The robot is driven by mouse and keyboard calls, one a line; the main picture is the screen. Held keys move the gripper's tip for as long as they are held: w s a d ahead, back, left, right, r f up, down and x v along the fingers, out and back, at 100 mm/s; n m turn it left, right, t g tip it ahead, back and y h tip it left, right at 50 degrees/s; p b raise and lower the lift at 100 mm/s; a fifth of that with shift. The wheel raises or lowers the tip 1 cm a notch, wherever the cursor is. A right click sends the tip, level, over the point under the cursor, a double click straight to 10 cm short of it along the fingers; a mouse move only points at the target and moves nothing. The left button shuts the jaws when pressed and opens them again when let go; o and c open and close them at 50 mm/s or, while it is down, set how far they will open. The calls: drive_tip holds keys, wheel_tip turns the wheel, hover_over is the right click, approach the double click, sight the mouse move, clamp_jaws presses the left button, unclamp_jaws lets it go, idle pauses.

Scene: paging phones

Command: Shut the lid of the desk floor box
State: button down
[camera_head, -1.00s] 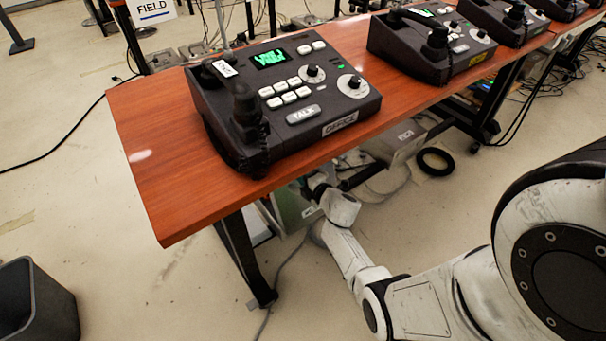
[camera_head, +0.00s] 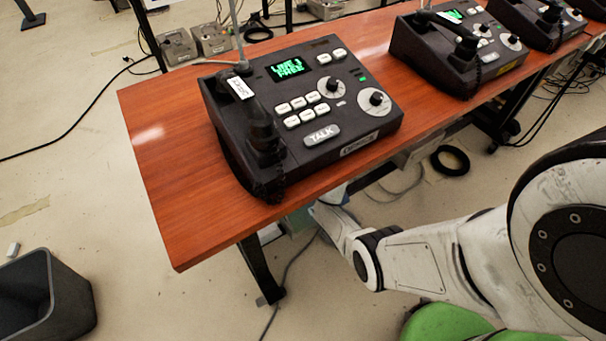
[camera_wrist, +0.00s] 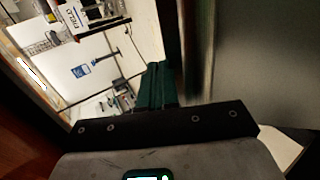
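Under the near desk (camera_head: 165,175), a small part of a pale greenish box (camera_head: 298,220) shows beside the desk leg; the desk top hides most of it, and I cannot tell its lid's state. My arm reaches under the desk edge, and its end is hidden there in the head view. In the wrist view my gripper (camera_wrist: 157,85) has its dark green fingers together with nothing visible between them. A plain grey-green panel (camera_wrist: 260,65) fills the right side close to the fingers; I cannot tell whether it is the lid.
A paging phone (camera_head: 300,110) stands on the desk, with more phones to the right. A dark bin (camera_head: 75,290) stands at lower left, a green seat (camera_head: 445,322) at lower right. A black ring (camera_head: 450,160) and cables lie on the floor. Grey boxes (camera_head: 178,46) stand behind.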

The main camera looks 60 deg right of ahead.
drive_tip(key=w+d+f+b, duration=0.5)
drive_tip(key=w+f+b, duration=0.4)
drive_tip(key=b, duration=0.7)
wheel_tip(320, 180, down, 2)
drive_tip(key=shift+d+f, duration=0.15)
drive_tip(key=shift+d, duration=0.2)
drive_tip(key=shift+w, duration=0.15)
drive_tip(key=shift+w+r, duration=0.1)
drive_tip(key=shift+r, duration=0.1)
wheel_tip(320, 180, up, 14)
drive_tip(key=p, duration=1.3)
